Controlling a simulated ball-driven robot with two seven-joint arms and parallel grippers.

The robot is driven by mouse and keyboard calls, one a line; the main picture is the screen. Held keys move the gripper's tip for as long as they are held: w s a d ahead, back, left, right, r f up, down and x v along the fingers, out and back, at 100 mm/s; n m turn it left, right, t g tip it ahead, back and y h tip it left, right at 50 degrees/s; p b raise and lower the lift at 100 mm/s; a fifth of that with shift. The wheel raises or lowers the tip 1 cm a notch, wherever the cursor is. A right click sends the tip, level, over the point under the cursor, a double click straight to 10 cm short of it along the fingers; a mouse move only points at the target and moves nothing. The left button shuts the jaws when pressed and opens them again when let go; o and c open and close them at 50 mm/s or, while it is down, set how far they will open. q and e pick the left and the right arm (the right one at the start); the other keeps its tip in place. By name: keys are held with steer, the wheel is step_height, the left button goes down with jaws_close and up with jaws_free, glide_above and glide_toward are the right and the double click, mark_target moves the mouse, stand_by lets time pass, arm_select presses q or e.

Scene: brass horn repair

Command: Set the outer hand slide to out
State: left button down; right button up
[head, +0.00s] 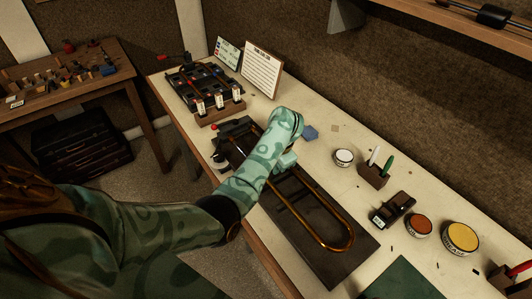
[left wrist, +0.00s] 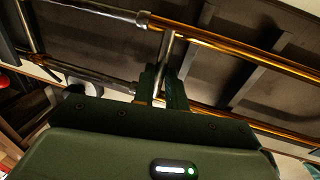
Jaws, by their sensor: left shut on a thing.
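The trombone's outer hand slide (head: 352,233) is a long brass U lying along a dark board (head: 345,273), with its bend toward the front right. It also shows in the left wrist view as brass tubes (left wrist: 225,46), with silver tubes (left wrist: 100,9) running out of them at the left. My left gripper (head: 285,161) reaches down at the far part of the slide. In the left wrist view its fingers (left wrist: 164,88) are shut on the silver cross brace (left wrist: 168,48) between the two tubes. My forearm hides part of the slide in the head view. My right gripper is not in view.
A parts tray (head: 200,82), a rack of labelled bottles (head: 220,112) and an instruction card (head: 262,72) stand at the back. A white-lidded jar (head: 343,157), a pen block (head: 373,176), a black device (head: 393,210) and round tins (head: 460,238) line the right side.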

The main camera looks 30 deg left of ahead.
arm_select(q)
steer(key=d, duration=0.1)
steer(key=s+d+p, duration=0.1)
steer(key=d, duration=0.1)
steer(key=shift+s+d+r, duration=0.15)
steer(key=shift+d, duration=0.2)
steer(key=shift+a+f, duration=0.1)
steer(key=shift+f, duration=0.15)
steer(key=shift+s, duration=0.1)
steer(key=c, duration=1.6)
jaws_free()
steer(key=shift+o, duration=0.8)
steer(key=shift+r, duration=0.1)
